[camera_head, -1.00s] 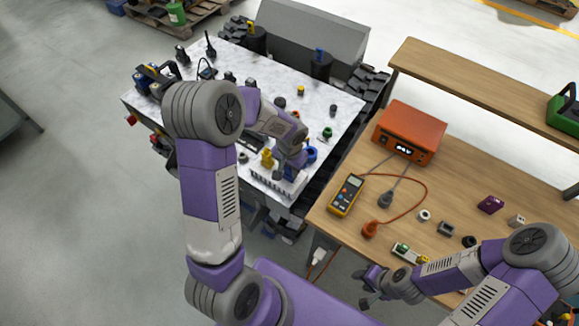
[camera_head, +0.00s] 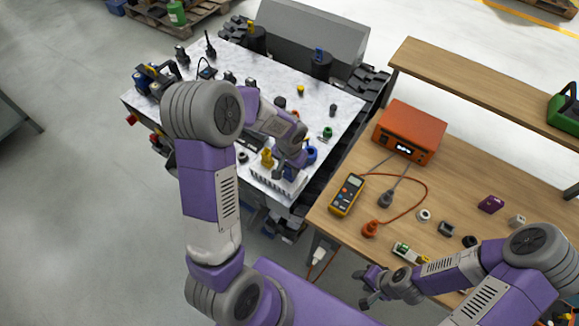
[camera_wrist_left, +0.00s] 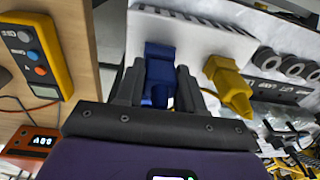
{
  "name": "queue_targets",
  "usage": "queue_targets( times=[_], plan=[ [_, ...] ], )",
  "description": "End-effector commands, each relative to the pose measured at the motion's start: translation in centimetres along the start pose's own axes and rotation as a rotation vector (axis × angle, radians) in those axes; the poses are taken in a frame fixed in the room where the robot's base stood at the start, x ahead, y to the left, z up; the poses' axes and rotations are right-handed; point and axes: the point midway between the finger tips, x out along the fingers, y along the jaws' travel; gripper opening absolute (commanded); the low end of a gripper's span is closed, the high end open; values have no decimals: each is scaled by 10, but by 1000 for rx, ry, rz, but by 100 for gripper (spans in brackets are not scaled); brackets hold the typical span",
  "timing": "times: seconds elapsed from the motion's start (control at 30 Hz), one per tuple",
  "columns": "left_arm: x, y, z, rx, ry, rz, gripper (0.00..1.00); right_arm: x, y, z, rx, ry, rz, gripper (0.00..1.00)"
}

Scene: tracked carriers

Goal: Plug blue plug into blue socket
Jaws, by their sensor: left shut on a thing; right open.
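My left gripper (camera_head: 288,172) is over the front edge of the marble-topped carrier, at the white socket strip (camera_head: 262,183). In the left wrist view the left gripper (camera_wrist_left: 160,84) is shut on the blue plug (camera_wrist_left: 158,94). The plug's far end is at the face of the white strip (camera_wrist_left: 205,38), where blue also shows. I cannot tell how deep the plug sits. The blue socket is not clearly visible behind the plug and fingers. My right gripper (camera_head: 367,287) is open and empty near the front edge of the wooden bench.
A yellow plug (camera_wrist_left: 229,84) stands at the strip beside the blue plug; it also shows in the head view (camera_head: 267,157). A blue ring-like thing (camera_head: 311,154) is close to the left gripper. The wooden bench at right holds a multimeter (camera_head: 346,195) and an orange box (camera_head: 409,132).

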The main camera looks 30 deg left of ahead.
Motion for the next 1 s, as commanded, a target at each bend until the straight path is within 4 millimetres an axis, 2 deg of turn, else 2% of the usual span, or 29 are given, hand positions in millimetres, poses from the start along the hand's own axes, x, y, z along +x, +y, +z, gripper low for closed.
queue_targets(
  times=[0.57,0.6,0.77,1.0],
  plan=[
    [7,0,0,0,1,0,0,6,2,0,0,0,0,43],
    [6,0,0,0,0,0,41,6,2,0,0,0,0,43],
    [6,0,0,0,0,0,65,6,2,0,0,0,0,43],
    [6,0,0,0,0,0,67,6,2,0,0,0,0,43]
  ],
)
